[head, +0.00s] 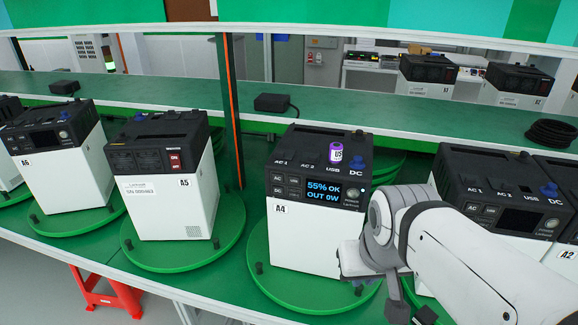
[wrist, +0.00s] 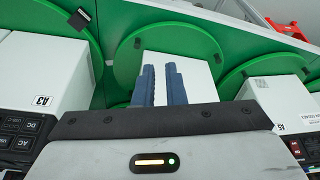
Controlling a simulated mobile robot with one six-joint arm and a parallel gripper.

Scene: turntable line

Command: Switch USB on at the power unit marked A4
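The power unit marked A4 (head: 310,237) stands on a green turntable in the middle of the head view. Its lit screen (head: 324,192) reads "55% OK OUT 0W". Its top carries the labels AC 1, AC 2, USB and DC. A purple and white cylinder (head: 336,152) with partly visible letters "US" stands above the USB label, and a blue knob (head: 357,162) is by DC. Buttons sit beside the screen. In the wrist view my gripper (wrist: 162,70) has two blue fingers slightly apart, empty, with a white unit body (wrist: 188,70) beyond them.
Unit A5 (head: 175,208) stands to the left and A6 (head: 55,165) beyond it. Another unit (head: 500,195) stands close on the right, partly behind my arm. A green post (head: 230,110) rises between A5 and A4. A black box (head: 272,103) lies on the rear shelf.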

